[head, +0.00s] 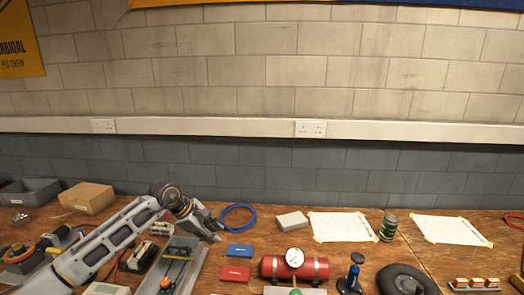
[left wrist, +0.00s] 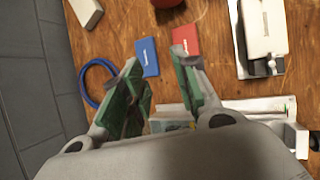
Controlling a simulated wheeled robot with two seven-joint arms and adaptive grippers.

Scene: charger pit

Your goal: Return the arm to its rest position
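My left arm (head: 105,245) comes in from the left of the head view and reaches over the workbench. Its gripper (head: 212,225) is above the bench, left of the coil of blue cable. In the left wrist view the two green-padded fingers (left wrist: 160,62) stand apart, with bench and small items visible beyond the gap. I see nothing held between them. My right gripper does not show in either view.
The wooden bench (head: 345,257) carries a blue cable coil (head: 238,217), a blue packet (head: 239,250), a red packet (head: 235,273), a red cylinder with gauge (head: 316,268) and a blue-black plunger (head: 354,273). A cardboard box (head: 87,198) stands left. A wall rises behind.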

